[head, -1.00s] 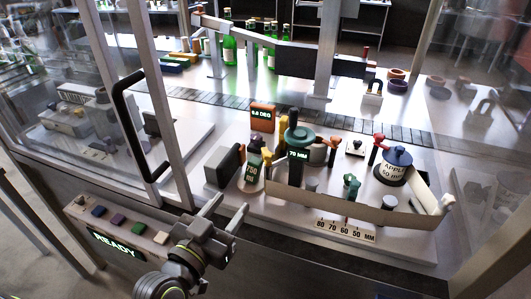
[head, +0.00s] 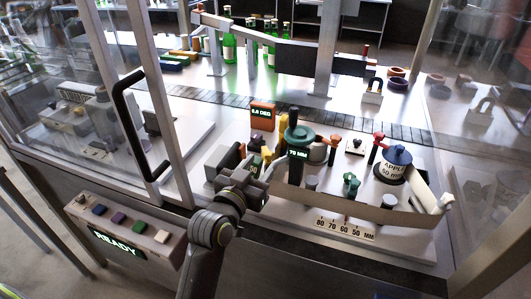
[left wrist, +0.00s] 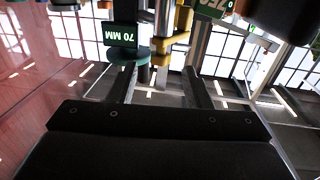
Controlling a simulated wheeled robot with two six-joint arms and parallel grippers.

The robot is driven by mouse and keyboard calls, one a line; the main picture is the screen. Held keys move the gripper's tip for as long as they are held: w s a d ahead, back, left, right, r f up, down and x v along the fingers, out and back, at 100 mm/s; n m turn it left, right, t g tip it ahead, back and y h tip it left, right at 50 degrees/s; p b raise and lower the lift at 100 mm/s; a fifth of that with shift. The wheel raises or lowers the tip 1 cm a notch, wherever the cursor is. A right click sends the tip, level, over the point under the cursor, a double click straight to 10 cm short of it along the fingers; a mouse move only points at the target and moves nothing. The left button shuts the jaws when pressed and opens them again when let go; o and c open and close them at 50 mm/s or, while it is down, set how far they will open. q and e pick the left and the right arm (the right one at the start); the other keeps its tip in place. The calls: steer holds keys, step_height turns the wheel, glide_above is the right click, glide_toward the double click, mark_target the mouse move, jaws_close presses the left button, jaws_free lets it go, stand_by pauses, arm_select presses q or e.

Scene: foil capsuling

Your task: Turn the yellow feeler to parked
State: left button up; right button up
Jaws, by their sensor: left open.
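The yellow feeler (left wrist: 181,42) shows in the left wrist view just beyond my fingertips, beside a grey post. In the head view only a small yellow part (head: 266,154) shows, next to the teal-topped column; my gripper hides what is behind it. My left gripper (head: 257,166) is open and empty, at the front left of the station. In the left wrist view its two fingers (left wrist: 158,84) are spread, with the feeler ahead of the gap, nearer the right finger. I cannot tell whether they touch it. My right gripper is not in view.
A teal gauge reads 70 MM (head: 298,154). An orange display (head: 262,116) stands behind. A curved pale strip (head: 350,209) crosses the front near a 80–50 MM scale (head: 345,230). A door frame with black handle (head: 130,120) stands left, above a READY button panel (head: 125,228).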

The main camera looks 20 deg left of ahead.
mark_target(264, 156)
arm_select(q)
steer(key=shift+w+d+p, duration=0.15)
steer(key=shift+w+p, duration=0.05)
steer(key=shift+w, duration=0.75)
steer(key=shift+w+d+p, duration=0.1)
steer(key=shift+w+p, duration=0.05)
steer(key=shift+w, duration=0.8)
jaws_close()
steer(key=m+h+b, duration=0.2)
steer(key=shift+a+f+g+h, duration=0.2)
steer(key=shift+g+h, duration=0.1)
steer(key=shift+w+a+r+m+g+h+b, duration=0.1)
steer(key=shift+m+g+h+b, duration=0.85)
steer(key=shift+h+b, duration=0.9)
steer(key=shift+w+a+r+m+g+h+b, duration=0.1)
steer(key=shift+m+g+h+b, duration=0.85)
steer(key=shift+b, duration=1.35)
steer(key=shift+t+h, duration=0.3)
